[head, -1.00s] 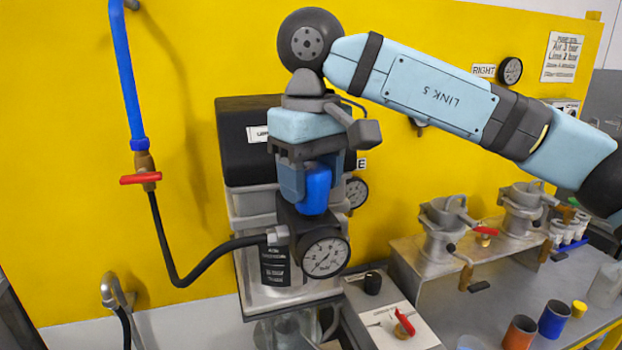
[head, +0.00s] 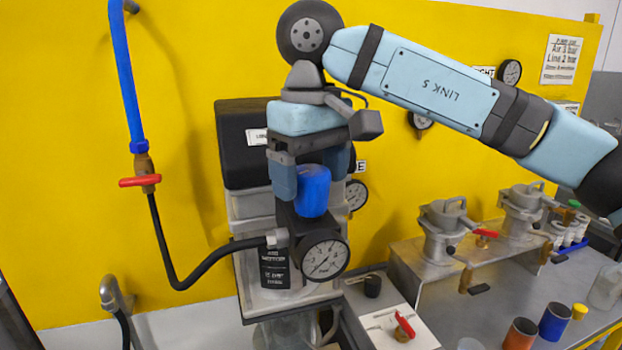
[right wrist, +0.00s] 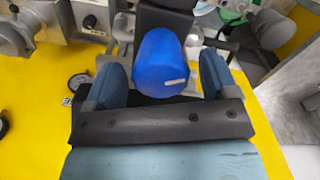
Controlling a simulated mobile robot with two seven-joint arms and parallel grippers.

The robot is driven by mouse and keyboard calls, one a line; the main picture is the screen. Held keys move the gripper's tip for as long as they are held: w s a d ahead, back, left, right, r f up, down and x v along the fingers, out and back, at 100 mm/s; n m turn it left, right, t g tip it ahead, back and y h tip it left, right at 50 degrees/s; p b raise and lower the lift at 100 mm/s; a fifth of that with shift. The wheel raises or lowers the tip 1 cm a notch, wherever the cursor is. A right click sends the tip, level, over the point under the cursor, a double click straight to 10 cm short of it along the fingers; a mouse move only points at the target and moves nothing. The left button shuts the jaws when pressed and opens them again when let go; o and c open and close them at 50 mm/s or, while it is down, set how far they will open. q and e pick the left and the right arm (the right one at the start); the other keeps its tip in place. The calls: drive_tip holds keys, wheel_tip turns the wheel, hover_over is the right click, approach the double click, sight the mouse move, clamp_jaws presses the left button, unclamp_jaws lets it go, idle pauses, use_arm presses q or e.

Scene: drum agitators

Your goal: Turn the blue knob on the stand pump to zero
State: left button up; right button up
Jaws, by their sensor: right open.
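The blue knob (head: 314,190) sits on top of the dark pump body, above a round white-faced gauge (head: 325,255). The gauge's needle is too small to read surely. My right gripper (head: 311,192) points down over the knob with a finger on each side. In the right wrist view the knob (right wrist: 161,64) lies between the two blue-grey fingers (right wrist: 162,80), with a gap on both sides. A short pale mark shows on the knob. The gripper is open. My left gripper is not in view.
A black hose (head: 205,262) runs from a red-handled valve (head: 140,181) to the pump. Metal pots (head: 445,225) stand on a raised shelf. Orange and blue cups (head: 555,320) stand on the bench at right.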

sight(311, 170)
wheel_tip(311, 170, up, 13)
idle(0.3)
drive_tip(key=shift+f, duration=0.15)
